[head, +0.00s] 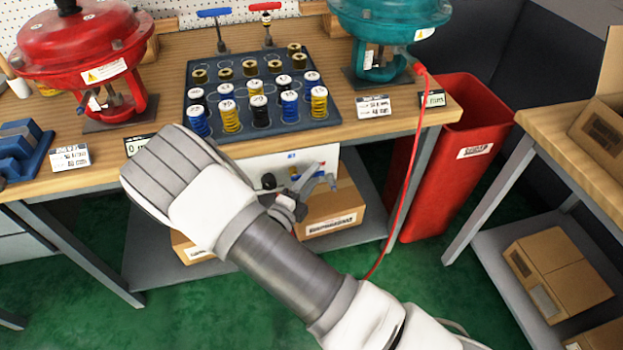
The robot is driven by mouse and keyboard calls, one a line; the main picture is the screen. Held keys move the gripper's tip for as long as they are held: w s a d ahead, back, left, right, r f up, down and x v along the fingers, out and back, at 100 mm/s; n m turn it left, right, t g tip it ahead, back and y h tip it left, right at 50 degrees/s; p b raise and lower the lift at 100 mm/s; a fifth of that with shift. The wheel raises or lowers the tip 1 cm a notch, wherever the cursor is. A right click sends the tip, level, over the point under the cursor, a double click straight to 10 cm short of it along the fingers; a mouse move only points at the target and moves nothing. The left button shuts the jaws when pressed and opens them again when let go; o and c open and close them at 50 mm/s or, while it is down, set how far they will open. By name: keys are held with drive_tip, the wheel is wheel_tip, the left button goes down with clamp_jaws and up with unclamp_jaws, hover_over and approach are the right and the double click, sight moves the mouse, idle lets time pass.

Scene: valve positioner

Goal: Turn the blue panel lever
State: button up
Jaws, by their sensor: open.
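A pale panel (262,164) is fixed under the front edge of the workbench. My forearm and wrist hide the left part of the panel and much of the gripper body.
The wooden workbench (372,127) bears a dark tray (280,135) of springs, a red actuator (75,50) and a teal actuator (390,20). Cardboard boxes (338,204) sit on the shelf below. A red bin (455,150) and a red hose (407,185) are to the right.

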clamp_jaws()
idle(1.4)
